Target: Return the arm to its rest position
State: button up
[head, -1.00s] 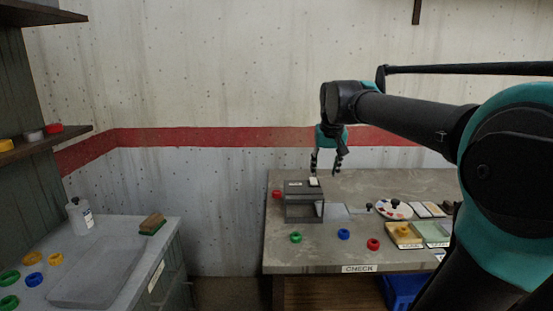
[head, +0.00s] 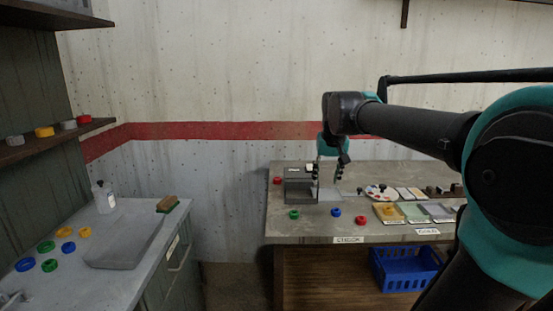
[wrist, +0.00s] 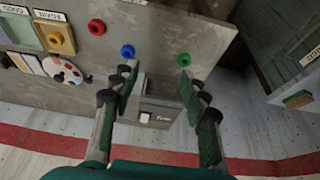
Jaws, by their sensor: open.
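My gripper (head: 328,178) is open and empty, its fingers pointing down over the workbench (head: 350,232). In the head view it overlaps the right side of the dark grey box (head: 297,192); I cannot tell its exact height. In the wrist view my gripper (wrist: 160,82) spreads its two fingers apart on either side of the grey box (wrist: 160,105), with nothing between the tips. My arm reaches in from the right of the head view.
Green (head: 294,214), blue (head: 336,212) and red (head: 360,220) rings lie on the bench front. A round dial plate (head: 378,193) and colored trays (head: 413,212) are at the right. A blue crate (head: 405,270) sits below. A side counter (head: 145,270) stands left.

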jog(key=s+d+f, duration=0.2)
jog(key=s+f, duration=0.7)
jog(key=f, duration=0.5)
jog(key=s+d+f, duration=0.1)
jog(key=s+f, duration=0.9)
jog(key=f, duration=0.3)
jog(key=shift+s+d+f, duration=0.25)
jog(key=shift+d+f, duration=0.1)
jog(key=shift+c, duration=0.6)
